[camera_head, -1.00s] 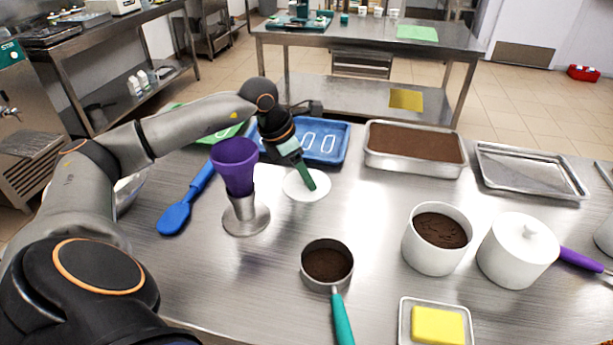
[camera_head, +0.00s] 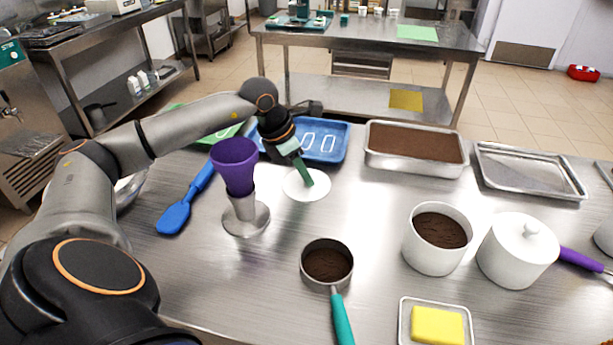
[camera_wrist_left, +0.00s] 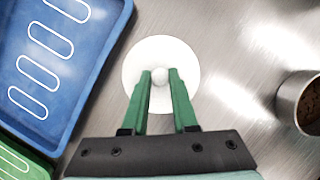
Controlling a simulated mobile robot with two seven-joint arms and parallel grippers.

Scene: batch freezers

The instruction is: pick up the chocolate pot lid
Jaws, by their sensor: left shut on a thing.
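The chocolate pot lid is a white round disc with a small knob; it lies on the steel table (camera_head: 370,275) in the head view, and the lid (camera_head: 296,190) is partly covered by my gripper there. In the left wrist view the lid (camera_wrist_left: 185,62) shows its knob between my fingertips. My left gripper (camera_head: 308,184) points down at the lid, and its green fingers (camera_wrist_left: 160,76) are shut on the knob. The open white pot (camera_head: 425,258) with dark brown contents stands at the right, apart from the lid. My right gripper is not in view.
A purple cup (camera_head: 236,165) on a metal stand and a blue spatula (camera_head: 174,216) are left of the lid. A blue tray (camera_head: 335,157) lies behind it. A measuring cup (camera_head: 327,290) is in front. A lidded white pot (camera_head: 515,262) stands at right.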

